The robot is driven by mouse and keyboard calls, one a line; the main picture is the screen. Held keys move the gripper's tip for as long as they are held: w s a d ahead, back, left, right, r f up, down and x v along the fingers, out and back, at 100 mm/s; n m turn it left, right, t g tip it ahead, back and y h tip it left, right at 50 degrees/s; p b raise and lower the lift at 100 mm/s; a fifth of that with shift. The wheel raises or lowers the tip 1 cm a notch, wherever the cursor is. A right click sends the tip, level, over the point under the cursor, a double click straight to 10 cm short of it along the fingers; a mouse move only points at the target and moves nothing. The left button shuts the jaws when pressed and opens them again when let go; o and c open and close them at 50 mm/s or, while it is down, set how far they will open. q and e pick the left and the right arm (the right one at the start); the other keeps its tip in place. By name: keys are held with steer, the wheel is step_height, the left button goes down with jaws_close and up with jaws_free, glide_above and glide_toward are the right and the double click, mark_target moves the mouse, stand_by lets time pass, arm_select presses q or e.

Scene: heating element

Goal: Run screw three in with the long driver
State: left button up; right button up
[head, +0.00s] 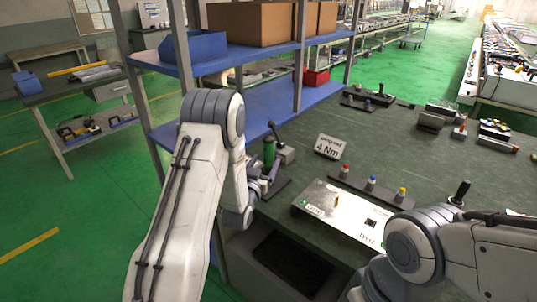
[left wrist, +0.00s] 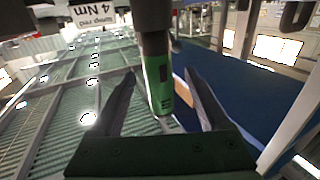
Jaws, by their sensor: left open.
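A driver with a green grip (head: 268,152) stands upright at the left edge of the dark green bench, beside a small grey block. My left gripper (head: 267,180) is low beside it. In the left wrist view the green driver (left wrist: 158,82) shows between the two open fingers of my left gripper (left wrist: 160,76), with no clear contact. A pale metal plate (head: 340,216) with printed labels, one reading "TWO", lies at the front of the bench. I cannot make out screw three. My right arm comes in at lower right; its gripper does not show.
A "4 Nm" sign (head: 330,147) stands behind the plate. A dark strip holds red (head: 345,169), blue (head: 371,183) and yellow (head: 402,193) topped pieces. A blue shelf rack (head: 262,112) with cardboard boxes rises close to my left arm. The bench middle is mostly clear.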

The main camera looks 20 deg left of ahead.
arm_select(q)
steer(key=w, duration=0.2)
steer(key=w+p, duration=0.1)
steer(key=w, duration=0.1)
steer(key=w+p, duration=0.1)
steer(key=shift+w+r, duration=0.25)
steer(key=shift+w, duration=0.15)
steer(key=shift+w+f, duration=0.1)
steer(key=shift+w, duration=0.2)
jaws_close()
